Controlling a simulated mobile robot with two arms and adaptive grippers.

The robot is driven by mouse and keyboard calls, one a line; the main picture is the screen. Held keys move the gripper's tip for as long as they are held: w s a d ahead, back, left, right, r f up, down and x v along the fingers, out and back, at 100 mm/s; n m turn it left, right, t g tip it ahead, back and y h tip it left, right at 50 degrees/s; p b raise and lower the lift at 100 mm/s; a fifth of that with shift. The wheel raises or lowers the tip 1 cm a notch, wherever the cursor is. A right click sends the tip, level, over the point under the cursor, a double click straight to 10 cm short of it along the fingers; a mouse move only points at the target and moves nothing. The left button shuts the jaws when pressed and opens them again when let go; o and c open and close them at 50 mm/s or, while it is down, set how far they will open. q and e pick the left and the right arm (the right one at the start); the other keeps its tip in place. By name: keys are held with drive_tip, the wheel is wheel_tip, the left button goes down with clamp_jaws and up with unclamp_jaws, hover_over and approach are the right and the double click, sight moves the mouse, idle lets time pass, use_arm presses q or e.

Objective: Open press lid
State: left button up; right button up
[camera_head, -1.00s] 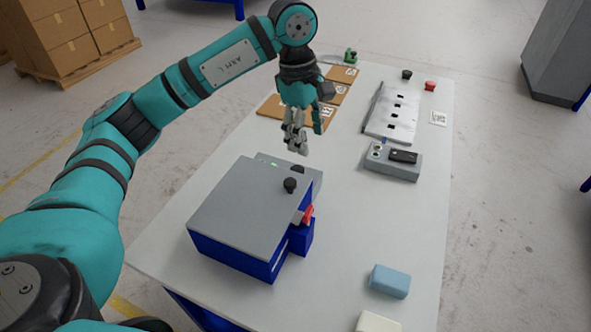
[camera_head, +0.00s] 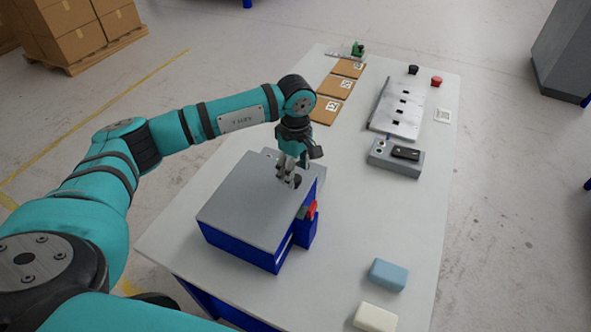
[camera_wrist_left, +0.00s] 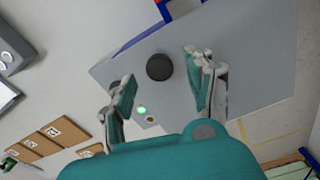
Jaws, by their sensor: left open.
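The press (camera_head: 240,248) is a blue box with a flat grey lid (camera_head: 240,208) lying closed on top. A black round knob (camera_wrist_left: 160,67) stands on the lid; in the head view it is partly hidden by my gripper. A red lever (camera_head: 311,210) sits at the press's right side. My left gripper (camera_head: 287,178) points down over the lid's far right part, at the knob. In the left wrist view its fingers (camera_wrist_left: 163,72) are spread, one on each side of the knob, with gaps visible. My right gripper is not in view.
A blue block (camera_head: 388,275) and a cream block (camera_head: 375,317) lie at the near right of the table (camera_head: 350,220). A grey control box (camera_head: 395,158), a metal plate (camera_head: 398,108) and brown cards (camera_head: 338,87) lie farther back.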

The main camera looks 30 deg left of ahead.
use_arm(q)
drive_tip(key=shift+f, duration=1.05)
clamp_jaws()
